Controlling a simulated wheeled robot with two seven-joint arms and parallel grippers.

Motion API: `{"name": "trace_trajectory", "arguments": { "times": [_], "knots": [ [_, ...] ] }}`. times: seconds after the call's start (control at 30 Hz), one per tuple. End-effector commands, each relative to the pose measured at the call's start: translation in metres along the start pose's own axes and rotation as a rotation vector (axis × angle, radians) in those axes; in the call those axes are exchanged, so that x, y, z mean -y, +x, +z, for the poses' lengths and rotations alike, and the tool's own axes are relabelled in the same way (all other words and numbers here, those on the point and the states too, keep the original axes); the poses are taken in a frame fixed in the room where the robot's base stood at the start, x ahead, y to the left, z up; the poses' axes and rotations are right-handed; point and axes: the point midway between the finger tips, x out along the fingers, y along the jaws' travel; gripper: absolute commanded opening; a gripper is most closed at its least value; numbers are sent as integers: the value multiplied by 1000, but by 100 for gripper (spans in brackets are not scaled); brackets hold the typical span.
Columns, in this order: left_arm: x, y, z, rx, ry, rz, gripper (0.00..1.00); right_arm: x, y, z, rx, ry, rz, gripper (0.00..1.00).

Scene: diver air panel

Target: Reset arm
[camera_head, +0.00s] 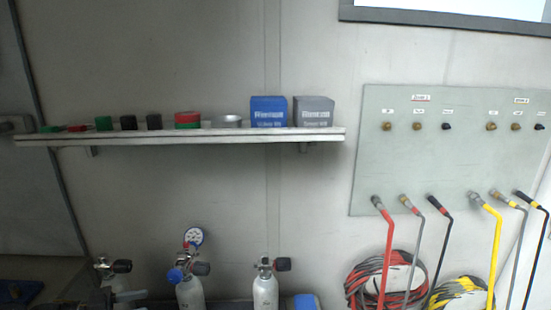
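Neither of my grippers shows in the head view, so their states are hidden. The air panel (460,160) is a grey plate on the wall at the right, with brass and black fittings in two groups. Red (388,258), grey, black and yellow (494,245) hoses hang from connectors along its lower edge.
A wall shelf (230,134) holds a blue box (268,111), a grey box (314,111), a silver dish and several small green, red and black items. Silver cylinders (265,292) with black knobs stand below; one carries a gauge (194,237). Coiled hoses lie lower right.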

Motion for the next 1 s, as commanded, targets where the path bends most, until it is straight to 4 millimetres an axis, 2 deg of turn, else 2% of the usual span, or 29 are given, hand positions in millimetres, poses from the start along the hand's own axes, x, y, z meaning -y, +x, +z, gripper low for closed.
{"name": "trace_trajectory", "arguments": {
  "times": [0.2, 0.37, 0.57, 0.67, 0.8, 1.0],
  "knots": [
    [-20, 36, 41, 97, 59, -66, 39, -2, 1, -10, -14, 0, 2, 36],
    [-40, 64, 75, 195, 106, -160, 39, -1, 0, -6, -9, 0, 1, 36],
    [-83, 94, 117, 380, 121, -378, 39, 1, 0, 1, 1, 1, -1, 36],
    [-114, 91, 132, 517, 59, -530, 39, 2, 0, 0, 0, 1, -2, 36],
    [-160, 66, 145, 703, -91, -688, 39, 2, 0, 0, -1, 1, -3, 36],
    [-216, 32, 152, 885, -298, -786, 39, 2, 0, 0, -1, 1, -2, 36]
  ]
}}
